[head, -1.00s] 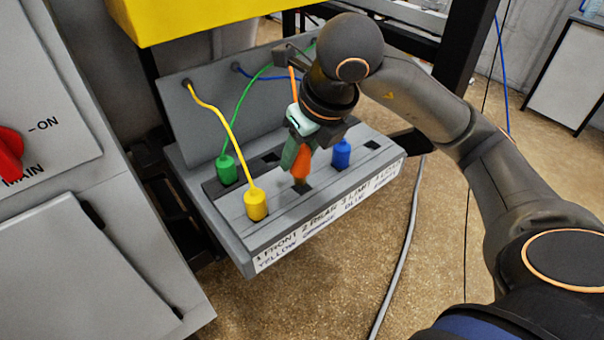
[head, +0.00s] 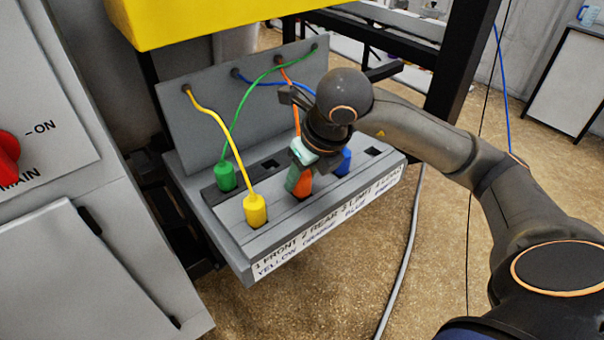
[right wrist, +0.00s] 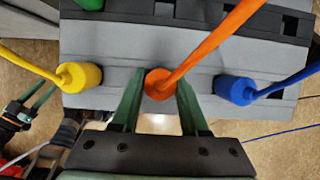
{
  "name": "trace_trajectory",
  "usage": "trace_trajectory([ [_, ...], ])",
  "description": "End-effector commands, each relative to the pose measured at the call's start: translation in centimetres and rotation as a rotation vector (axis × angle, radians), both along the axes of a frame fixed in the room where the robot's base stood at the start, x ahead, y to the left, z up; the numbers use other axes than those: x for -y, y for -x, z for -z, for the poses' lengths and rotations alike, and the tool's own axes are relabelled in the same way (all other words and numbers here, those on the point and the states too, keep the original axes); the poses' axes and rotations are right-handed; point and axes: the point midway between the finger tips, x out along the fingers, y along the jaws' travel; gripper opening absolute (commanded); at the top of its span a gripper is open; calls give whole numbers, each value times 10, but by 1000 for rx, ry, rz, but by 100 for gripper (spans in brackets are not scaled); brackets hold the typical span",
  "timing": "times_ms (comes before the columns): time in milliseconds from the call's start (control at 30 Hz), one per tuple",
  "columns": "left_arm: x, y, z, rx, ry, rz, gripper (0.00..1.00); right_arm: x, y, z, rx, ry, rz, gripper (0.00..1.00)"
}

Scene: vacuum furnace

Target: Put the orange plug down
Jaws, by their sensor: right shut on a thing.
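My right gripper (head: 300,176) is shut on the orange plug (head: 304,186), low over the front row of the grey socket panel (head: 282,232). The plug is between the yellow plug (head: 255,210) and the blue plug (head: 345,160), at the second position. In the right wrist view, the green fingers flank the orange plug (right wrist: 159,86), and its orange cable rises to the upper right. The plug's lower end meets the panel in the picture; how deep it sits is hidden. A dark part with green finger-like tips (right wrist: 38,97), probably my left gripper, shows at the lower left.
The green plug (head: 226,176) stands in the back row at left. An empty square socket (head: 373,151) shows at the panel's right end. Several cables run to the upright back plate (head: 215,115). A grey cabinet (head: 90,270) stands at left, a yellow box (head: 190,20) above.

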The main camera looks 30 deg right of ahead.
Motion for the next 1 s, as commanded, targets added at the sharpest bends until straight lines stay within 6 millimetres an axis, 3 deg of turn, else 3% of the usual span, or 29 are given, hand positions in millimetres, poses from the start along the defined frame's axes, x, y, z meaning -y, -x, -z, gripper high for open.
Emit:
trace_trajectory([
  [100,1,1,6,-7,0,3,50,0,0,6,0,1,0,0],
  [133,1,1,5,-7,0,4,50,0,0,4,0,1,1,46],
  [367,3,-1,0,0,4,6,50,0,0,4,0,0,1,72],
  [767,3,-4,-10,11,5,6,50,0,0,-5,0,0,0,74],
  [1000,-2,-3,-12,15,-3,-4,50,1,15,-48,8,0,1,74],
])
